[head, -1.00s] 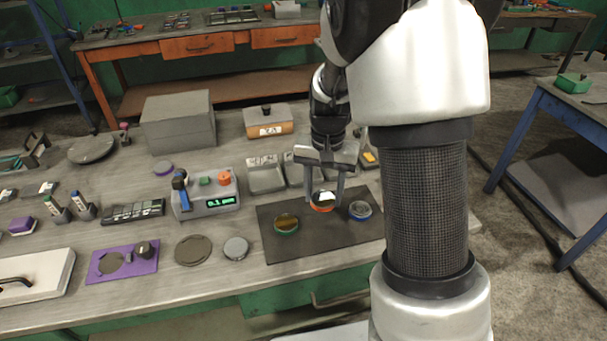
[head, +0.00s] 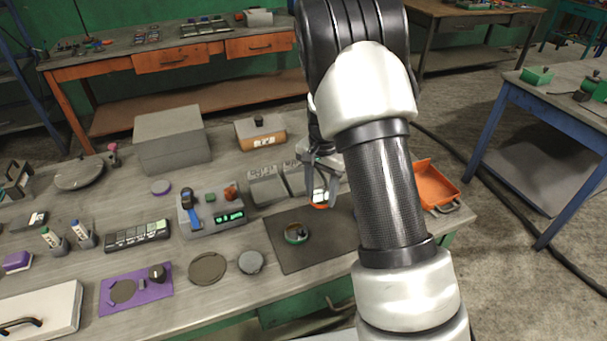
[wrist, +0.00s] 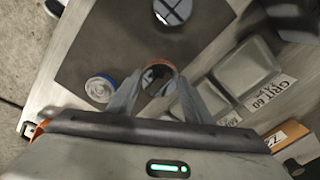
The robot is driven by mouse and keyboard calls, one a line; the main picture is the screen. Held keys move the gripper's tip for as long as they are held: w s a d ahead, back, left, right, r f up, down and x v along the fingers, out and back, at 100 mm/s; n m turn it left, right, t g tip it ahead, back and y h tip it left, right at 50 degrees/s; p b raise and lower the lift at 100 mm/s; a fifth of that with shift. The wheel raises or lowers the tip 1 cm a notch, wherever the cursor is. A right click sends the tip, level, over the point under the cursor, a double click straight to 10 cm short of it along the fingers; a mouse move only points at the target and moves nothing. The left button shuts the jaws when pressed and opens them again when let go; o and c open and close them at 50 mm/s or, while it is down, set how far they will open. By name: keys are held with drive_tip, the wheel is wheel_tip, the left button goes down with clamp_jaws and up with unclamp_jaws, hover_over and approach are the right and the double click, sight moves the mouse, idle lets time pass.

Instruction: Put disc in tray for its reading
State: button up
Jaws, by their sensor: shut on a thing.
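My gripper (head: 319,190) is shut on the orange-rimmed disc (head: 319,198), a shiny round disc. The disc also shows between the fingers in the wrist view (wrist: 157,75). It appears near the back edge of the dark mat (head: 290,262); I cannot tell its exact height. A green-rimmed disc (head: 297,234) lies on the mat. A blue-rimmed disc (wrist: 100,88) lies on the mat in the wrist view, hidden behind my arm in the head view. Grey labelled trays (head: 267,188) stand behind the mat; one label in the wrist view reads GRIT 60 (wrist: 272,92).
A grey gauge (head: 212,208) with a lit green display stands left of the trays; its digits are too small to read. An orange bin (head: 436,185) is at the right edge. A wooden-fronted box (head: 260,133) stands behind the trays.

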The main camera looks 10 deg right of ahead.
drive_tip(key=w, duration=0.4)
drive_tip(key=w+a, duration=0.1)
drive_tip(key=w, duration=0.3)
drive_tip(key=w+a+p, duration=0.1)
drive_tip(key=w, duration=0.3)
drive_tip(key=shift+a, duration=0.2)
drive_tip(key=shift+f, duration=0.2)
drive_tip(key=shift+w+f, duration=0.1)
drive_tip(key=shift+f, duration=1.4)
drive_tip(key=shift+f, duration=0.25)
drive_tip(key=o, duration=1.2)
drive_tip(key=shift+r, duration=0.1)
